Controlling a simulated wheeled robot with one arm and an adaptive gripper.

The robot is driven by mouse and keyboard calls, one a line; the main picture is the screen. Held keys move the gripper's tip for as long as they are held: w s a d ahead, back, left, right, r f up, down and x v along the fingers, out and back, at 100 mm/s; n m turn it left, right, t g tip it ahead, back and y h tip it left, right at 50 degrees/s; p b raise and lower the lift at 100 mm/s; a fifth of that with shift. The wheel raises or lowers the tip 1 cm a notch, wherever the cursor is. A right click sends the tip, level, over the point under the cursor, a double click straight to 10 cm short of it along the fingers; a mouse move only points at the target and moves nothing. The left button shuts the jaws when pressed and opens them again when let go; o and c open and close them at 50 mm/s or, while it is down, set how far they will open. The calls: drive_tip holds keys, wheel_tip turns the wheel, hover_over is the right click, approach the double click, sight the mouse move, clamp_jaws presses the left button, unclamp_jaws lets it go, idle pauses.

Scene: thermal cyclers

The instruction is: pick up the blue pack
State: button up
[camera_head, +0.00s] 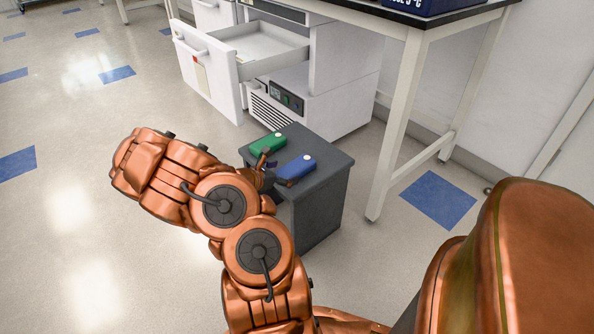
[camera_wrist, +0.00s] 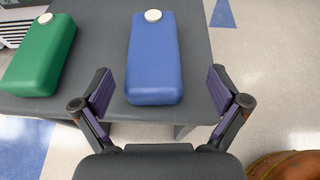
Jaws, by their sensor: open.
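The blue pack (camera_head: 297,167) is a rounded block with a white cap, lying on the top of a dark grey stand in the head view. In the wrist view the blue pack (camera_wrist: 153,62) lies with its cap at the far end. My gripper (camera_wrist: 163,88) is open and empty. Its two purple-padded fingers are spread wide, left and right of the pack's near end, with gaps on both sides. In the head view my gripper (camera_head: 273,167) is at the stand's left edge, partly hidden by my arm.
A green pack (camera_head: 268,144) with a white cap lies left of the blue one. The grey stand (camera_head: 318,204) stands before a white cabinet with an open drawer (camera_head: 262,50). A table leg (camera_head: 398,130) rises to the right. The floor at left is clear.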

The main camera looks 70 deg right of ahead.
sight(293, 171)
drive_tip(key=d+f, duration=0.1)
drive_tip(key=d+f+b, duration=0.1)
drive_tip(key=d, duration=0.1)
drive_tip(key=shift+s+f+b, duration=0.25)
drive_tip(key=shift+s+b, duration=0.05)
drive_tip(key=shift+x, duration=0.8)
drive_tip(key=shift+r, duration=0.1)
drive_tip(key=shift+c, duration=0.2)
drive_tip(key=c, duration=1.4)
